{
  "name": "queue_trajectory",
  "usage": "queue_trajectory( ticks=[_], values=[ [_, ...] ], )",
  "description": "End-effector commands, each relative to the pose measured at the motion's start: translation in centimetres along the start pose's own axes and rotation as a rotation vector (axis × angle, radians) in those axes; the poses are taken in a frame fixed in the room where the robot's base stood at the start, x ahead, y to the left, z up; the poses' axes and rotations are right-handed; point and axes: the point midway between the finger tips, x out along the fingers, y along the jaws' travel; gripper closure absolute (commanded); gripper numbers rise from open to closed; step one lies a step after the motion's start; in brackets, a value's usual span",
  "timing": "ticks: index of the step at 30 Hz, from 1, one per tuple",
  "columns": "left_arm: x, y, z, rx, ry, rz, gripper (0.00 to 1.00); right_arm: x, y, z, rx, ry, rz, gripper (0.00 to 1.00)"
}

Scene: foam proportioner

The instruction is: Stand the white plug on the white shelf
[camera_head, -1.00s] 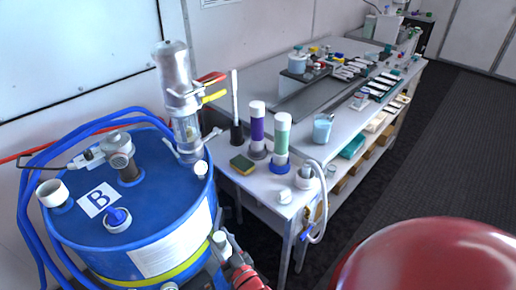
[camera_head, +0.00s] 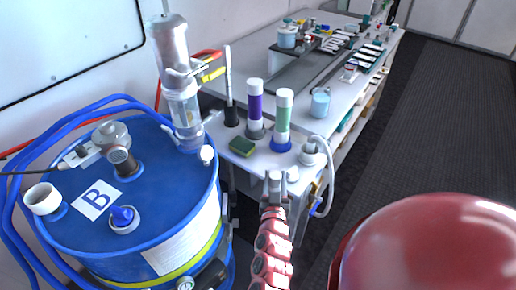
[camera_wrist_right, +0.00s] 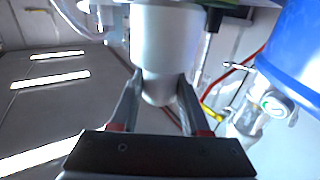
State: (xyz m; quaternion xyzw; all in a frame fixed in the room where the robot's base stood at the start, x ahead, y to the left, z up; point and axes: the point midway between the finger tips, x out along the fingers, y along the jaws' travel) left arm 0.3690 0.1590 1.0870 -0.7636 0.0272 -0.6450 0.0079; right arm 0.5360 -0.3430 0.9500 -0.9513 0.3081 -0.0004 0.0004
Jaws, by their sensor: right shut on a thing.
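The white plug (camera_wrist_right: 163,45) is a smooth cylinder with a narrower end. It fills the middle of the wrist view, between the fingers of my right gripper (camera_wrist_right: 160,98), which is shut on its narrower end. My left gripper is not in view.
On the shelf stand a purple tube (camera_head: 255,108), a green tube (camera_head: 283,117), a sponge (camera_head: 242,146) and a white hose fitting (camera_head: 311,152). A blue drum (camera_head: 150,180) stands at left. A light blue beaker (camera_head: 320,103) is farther back.

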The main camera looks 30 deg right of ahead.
Motion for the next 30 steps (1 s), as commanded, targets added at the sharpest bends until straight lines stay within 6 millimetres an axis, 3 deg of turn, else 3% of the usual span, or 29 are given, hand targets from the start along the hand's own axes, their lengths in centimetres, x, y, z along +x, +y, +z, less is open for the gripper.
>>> queue_trajectory(
  ticks=[12,18,30],
  values=[
    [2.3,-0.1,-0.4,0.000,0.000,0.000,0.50,9.6,-0.5,0.3,-0.002,0.003,0.005,1.00],
    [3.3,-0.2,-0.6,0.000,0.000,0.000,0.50,13.3,-0.7,0.8,-0.002,0.001,0.006,1.00],
    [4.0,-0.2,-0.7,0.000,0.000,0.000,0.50,15.6,-1.1,1.6,-0.003,0.000,0.002,1.00]
  ],
)
